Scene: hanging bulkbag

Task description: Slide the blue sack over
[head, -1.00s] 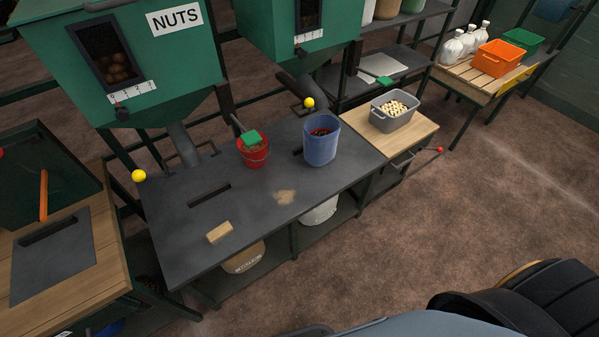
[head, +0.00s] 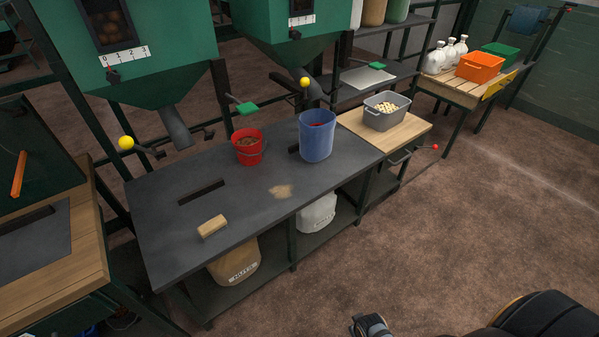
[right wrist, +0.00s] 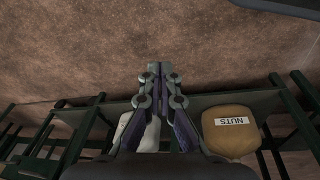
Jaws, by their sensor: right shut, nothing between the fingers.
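The blue sack (head: 316,142) stands upright and open-topped on the dark bench (head: 240,205), towards its right end, with something dark red inside. A red bucket (head: 248,148) with brown contents stands to its left. My right gripper (right wrist: 161,72) is shut and empty in the right wrist view, with brown floor behind its tips. It is apart from the blue sack, which that view does not show. My left gripper is not in view.
A wooden block (head: 212,226) and a tan spill (head: 281,191) lie on the bench. A brown NUTS sack (head: 235,263) and a white sack (head: 316,213) sit on the shelf below. A grey tub (head: 386,111) stands right of the blue sack. The front floor is clear.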

